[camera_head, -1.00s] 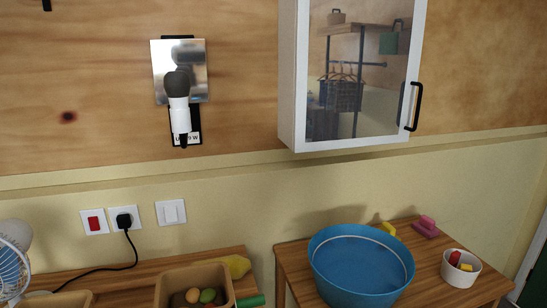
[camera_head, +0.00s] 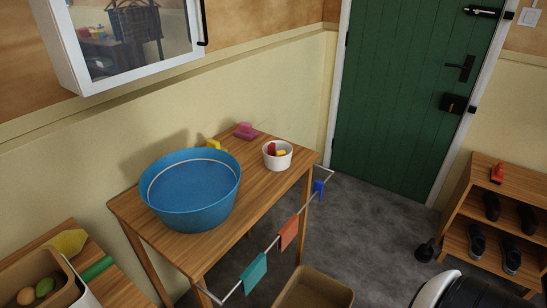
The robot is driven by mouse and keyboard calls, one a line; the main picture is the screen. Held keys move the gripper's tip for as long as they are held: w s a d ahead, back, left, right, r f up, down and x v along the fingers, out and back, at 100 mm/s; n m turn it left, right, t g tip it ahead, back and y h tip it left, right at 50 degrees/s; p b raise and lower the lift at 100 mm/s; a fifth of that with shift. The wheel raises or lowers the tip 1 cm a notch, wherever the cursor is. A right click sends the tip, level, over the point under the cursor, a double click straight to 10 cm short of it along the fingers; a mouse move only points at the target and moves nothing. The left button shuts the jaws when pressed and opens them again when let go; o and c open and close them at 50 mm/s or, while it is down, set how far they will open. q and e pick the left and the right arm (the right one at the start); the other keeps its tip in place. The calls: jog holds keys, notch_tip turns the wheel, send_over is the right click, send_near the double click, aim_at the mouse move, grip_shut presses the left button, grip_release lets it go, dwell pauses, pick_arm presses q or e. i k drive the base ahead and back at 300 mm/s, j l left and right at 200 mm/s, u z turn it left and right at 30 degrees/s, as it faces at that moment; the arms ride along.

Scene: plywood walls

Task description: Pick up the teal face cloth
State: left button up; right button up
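The teal face cloth (camera_head: 254,274) hangs over a thin metal rail (camera_head: 268,249) along the front side of a wooden table. It hangs nearest the rail's lower left end in the head view. An orange cloth (camera_head: 288,233) and a small blue cloth (camera_head: 319,189) hang farther along the same rail.
A blue basin (camera_head: 191,196) and a white cup (camera_head: 277,155) with coloured items stand on the table (camera_head: 246,205). A brown bin (camera_head: 312,291) sits on the floor below the rail. A shoe rack (camera_head: 480,185) stands right, near a green door (camera_head: 400,90). Grey floor (camera_head: 365,235) lies between.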

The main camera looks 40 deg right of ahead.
aim_at(256, 269)
jog(key=k+z, duration=0.1)
jog(key=z, duration=0.4)
jog(key=k+j+z, duration=0.1)
jog(key=z, duration=0.35)
jog(key=l+z, duration=0.15)
jog(key=l, duration=1.5)
